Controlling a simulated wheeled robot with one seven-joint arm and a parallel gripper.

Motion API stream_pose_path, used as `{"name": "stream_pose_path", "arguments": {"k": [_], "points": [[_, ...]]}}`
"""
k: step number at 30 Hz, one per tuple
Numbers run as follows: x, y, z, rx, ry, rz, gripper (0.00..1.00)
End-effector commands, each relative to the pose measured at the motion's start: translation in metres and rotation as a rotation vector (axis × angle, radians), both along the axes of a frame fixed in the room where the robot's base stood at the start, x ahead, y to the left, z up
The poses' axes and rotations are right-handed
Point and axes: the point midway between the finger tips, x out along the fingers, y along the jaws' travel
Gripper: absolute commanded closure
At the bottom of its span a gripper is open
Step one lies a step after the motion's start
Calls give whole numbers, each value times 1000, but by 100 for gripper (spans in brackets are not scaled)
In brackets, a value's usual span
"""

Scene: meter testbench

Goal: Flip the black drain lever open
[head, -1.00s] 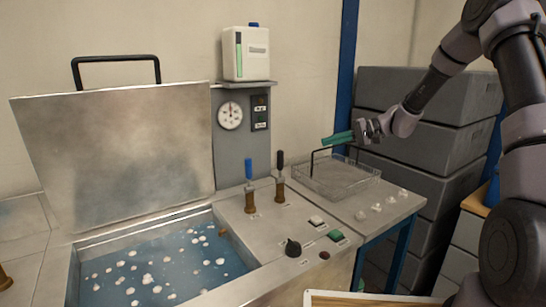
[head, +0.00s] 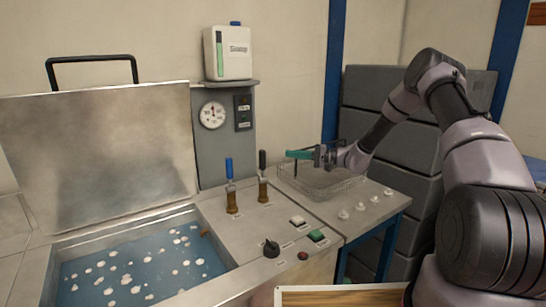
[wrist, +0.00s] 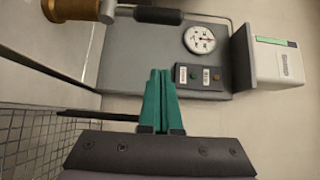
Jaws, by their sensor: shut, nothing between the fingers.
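The black drain lever (head: 262,176) stands upright on its brass base on the metal bench top, right of the blue-handled lever (head: 230,186). In the wrist view the black lever's handle (wrist: 158,15) shows at the top edge, joined to a brass body (wrist: 78,8). My gripper (head: 288,154), with green fingers, is shut and empty. It is to the right of the black lever's upper end and apart from it. In the wrist view my gripper's fingertips (wrist: 160,72) point toward the grey panel, with the lever handle beyond and above them.
A wire basket (head: 322,186) sits below my gripper on the side table. The open lid (head: 100,150) and water tank (head: 140,265) are at left. A gauge (head: 212,115), a switch box (head: 243,112) and a white canister (head: 228,52) are behind. Grey crates (head: 390,100) stand at right.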

Motion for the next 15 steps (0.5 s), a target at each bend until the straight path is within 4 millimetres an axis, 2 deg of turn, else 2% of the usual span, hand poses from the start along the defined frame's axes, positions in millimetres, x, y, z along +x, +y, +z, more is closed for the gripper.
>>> {"name": "stream_pose_path", "arguments": {"k": [5, 15], "points": [[4, 21, 0, 1, 0, 4, 100], [19, 92, 0, 0, 0, 5, 100]]}}
